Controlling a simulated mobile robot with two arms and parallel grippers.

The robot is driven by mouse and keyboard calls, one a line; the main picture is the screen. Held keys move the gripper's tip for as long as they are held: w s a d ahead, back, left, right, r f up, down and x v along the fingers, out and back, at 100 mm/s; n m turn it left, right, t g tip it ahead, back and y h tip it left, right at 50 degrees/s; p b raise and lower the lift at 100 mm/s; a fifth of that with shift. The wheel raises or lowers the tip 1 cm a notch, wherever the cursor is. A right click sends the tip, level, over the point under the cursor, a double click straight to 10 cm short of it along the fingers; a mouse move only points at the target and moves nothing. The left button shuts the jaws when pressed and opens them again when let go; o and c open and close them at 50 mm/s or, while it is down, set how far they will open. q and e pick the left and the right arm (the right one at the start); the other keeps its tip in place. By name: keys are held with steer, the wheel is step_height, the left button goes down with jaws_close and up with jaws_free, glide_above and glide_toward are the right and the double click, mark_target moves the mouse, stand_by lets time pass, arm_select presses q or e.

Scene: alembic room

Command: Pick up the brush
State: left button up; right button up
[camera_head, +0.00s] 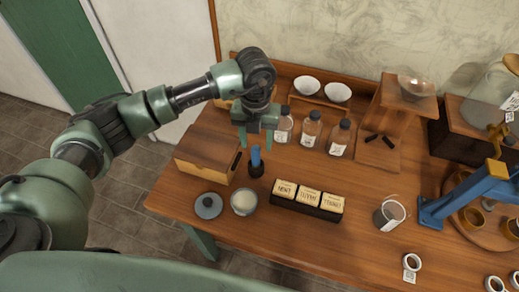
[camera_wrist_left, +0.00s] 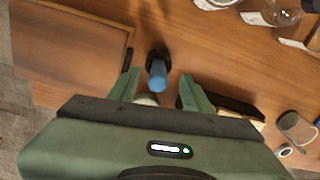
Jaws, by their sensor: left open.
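The brush (camera_head: 256,160) has a blue upper part and a dark lower part, and stands upright on the wooden table (camera_head: 290,236) beside a wooden box. It also shows in the left wrist view (camera_wrist_left: 157,76), between the fingers in the picture. My left gripper (camera_head: 256,140) is open and empty, pointing down just above the brush. In the left wrist view the two green fingers (camera_wrist_left: 158,88) lie on either side of the blue end, with gaps. I cannot tell the exact height between them. My right gripper is not in view.
A wooden box (camera_head: 205,160) stands close to the brush's left. A block rack (camera_head: 305,208) lies to its right, with a pale-filled jar (camera_head: 244,202) and a dark round lid (camera_head: 208,206) in front. Bottles (camera_head: 312,129) stand behind. A blue metal stand (camera_head: 462,194) is at right.

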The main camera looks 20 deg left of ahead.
mark_target(256, 158)
arm_select(q)
steer(key=shift+w+f, duration=0.1)
steer(key=shift+f, duration=0.45)
steer(key=shift+s+f+p, duration=0.25)
steer(key=shift+f+p, duration=0.05)
steer(key=shift+p, duration=0.05)
steer(key=f+p, duration=0.1)
steer(key=s+f+p, duration=0.1)
steer(key=shift+f, duration=0.3)
steer(key=shift+w+f+p, duration=0.25)
steer(key=shift+f+p, duration=0.1)
steer(key=shift+f, duration=1.1)
steer(key=c, duration=1)
jaws_close()
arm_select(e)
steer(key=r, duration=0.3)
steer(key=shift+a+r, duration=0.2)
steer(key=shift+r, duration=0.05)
